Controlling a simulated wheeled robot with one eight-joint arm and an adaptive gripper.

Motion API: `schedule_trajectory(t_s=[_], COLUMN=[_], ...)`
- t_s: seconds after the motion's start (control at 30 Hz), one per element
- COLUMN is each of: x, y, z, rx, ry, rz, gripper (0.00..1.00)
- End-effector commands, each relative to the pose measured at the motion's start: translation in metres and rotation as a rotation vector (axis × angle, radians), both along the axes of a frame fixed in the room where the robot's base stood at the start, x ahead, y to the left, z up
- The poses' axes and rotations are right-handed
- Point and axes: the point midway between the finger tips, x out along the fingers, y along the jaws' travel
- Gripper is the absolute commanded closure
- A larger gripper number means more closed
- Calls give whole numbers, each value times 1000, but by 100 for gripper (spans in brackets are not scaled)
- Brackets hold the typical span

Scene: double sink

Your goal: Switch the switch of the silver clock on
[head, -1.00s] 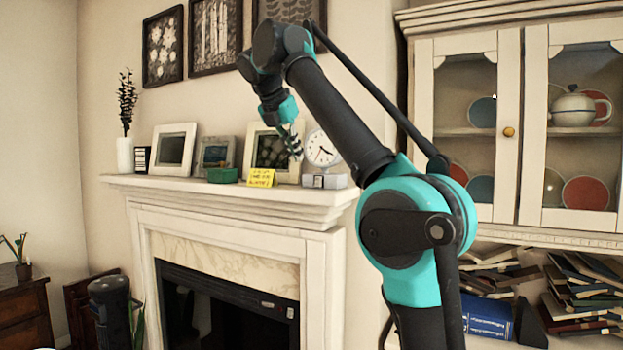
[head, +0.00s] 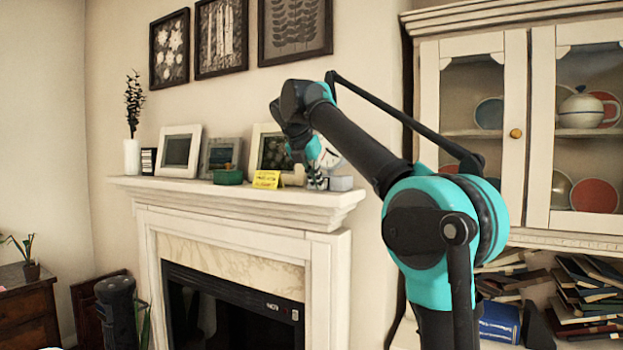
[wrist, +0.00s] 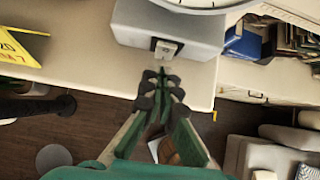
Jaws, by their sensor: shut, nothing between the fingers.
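The silver clock stands at the right end of the mantel; its white dial (head: 328,157) is partly hidden behind my gripper in the head view. Its grey base (wrist: 168,27) is at the top of the wrist view, with the dial's lower rim above it. A small light switch (wrist: 166,48) sits in a dark slot on the base's front face. My gripper (wrist: 160,78) is shut and empty, its fingertips just in front of and below the switch. In the head view my gripper (head: 317,180) is in front of the clock. I cannot tell whether the fingertips touch the switch.
A yellow card (head: 267,179) stands on the mantel left of the clock, also at the left of the wrist view (wrist: 18,47). Picture frames (head: 180,151) and a green box (head: 228,177) stand farther left. The mantel edge (wrist: 80,82) runs below the clock.

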Motion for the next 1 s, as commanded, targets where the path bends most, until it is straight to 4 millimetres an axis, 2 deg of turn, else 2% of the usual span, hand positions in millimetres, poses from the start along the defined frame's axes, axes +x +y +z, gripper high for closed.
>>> schedule_trajectory(t_s=[0.6,1.0], x=[13,12], y=[-8,-7], z=[-4,1], rx=[-3,-3], ry=[-3,-3], rz=[-1,-1], gripper=[100,100])
